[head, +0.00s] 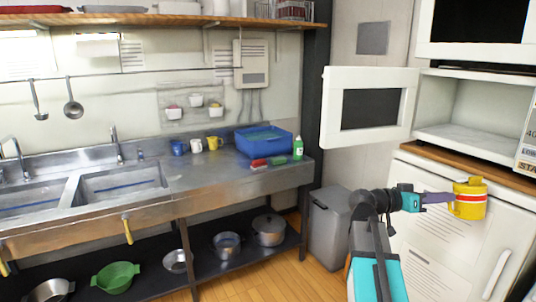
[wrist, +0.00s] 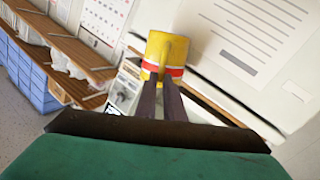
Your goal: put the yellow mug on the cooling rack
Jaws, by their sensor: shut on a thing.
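My gripper (head: 450,197) is shut on a yellow mug (head: 469,207) with a red and white band, held in the air in front of the white cabinet at the right. In the wrist view the mug (wrist: 163,48) is at the tips of my gripper's fingers (wrist: 160,82), with its handle toward me. A second, smaller-looking yellow mug (head: 214,143) stands on the steel counter beside a white mug and a blue mug. I cannot make out a cooling rack for sure in either view.
The steel counter (head: 210,178) bears a blue tub (head: 264,141) and a green bottle (head: 298,147). A grey bin (head: 331,225) stands below. A white cabinet door (head: 367,76) hangs open above my arm. In the wrist view, wooden shelves (wrist: 60,40) with blue crates are at left.

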